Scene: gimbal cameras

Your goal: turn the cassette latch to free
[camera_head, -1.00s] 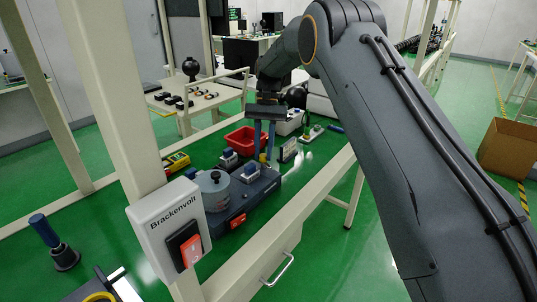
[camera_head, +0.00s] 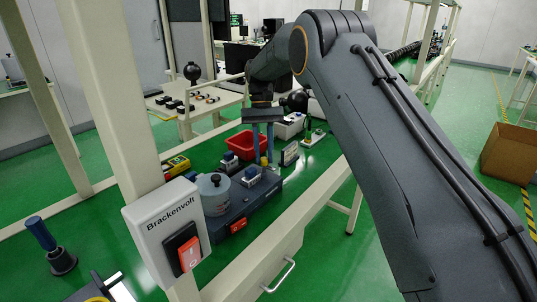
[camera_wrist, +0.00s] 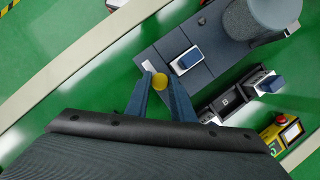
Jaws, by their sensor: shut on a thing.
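A yellow round knob (camera_wrist: 160,81), which looks like the cassette latch, sits at the near end of a dark blue-grey unit (camera_wrist: 158,50). My gripper (camera_wrist: 160,84) is shut on this knob, with one blue-grey finger on each side of it. In the head view my gripper (camera_head: 263,152) points down at the far end of the unit (camera_head: 264,190), and a little yellow shows at its fingertips. A pale mark lies beside the knob in the wrist view. The latch's turn angle cannot be told.
The unit carries a blue block on a white plate (camera_wrist: 187,60) and a grey cylinder (camera_head: 214,194). A red bin (camera_head: 240,144), a black holder marked B (camera_wrist: 226,101) and a yellow box with a red button (camera_wrist: 284,129) are nearby. A white Brackenvolt switch box (camera_head: 165,225) stands in front.

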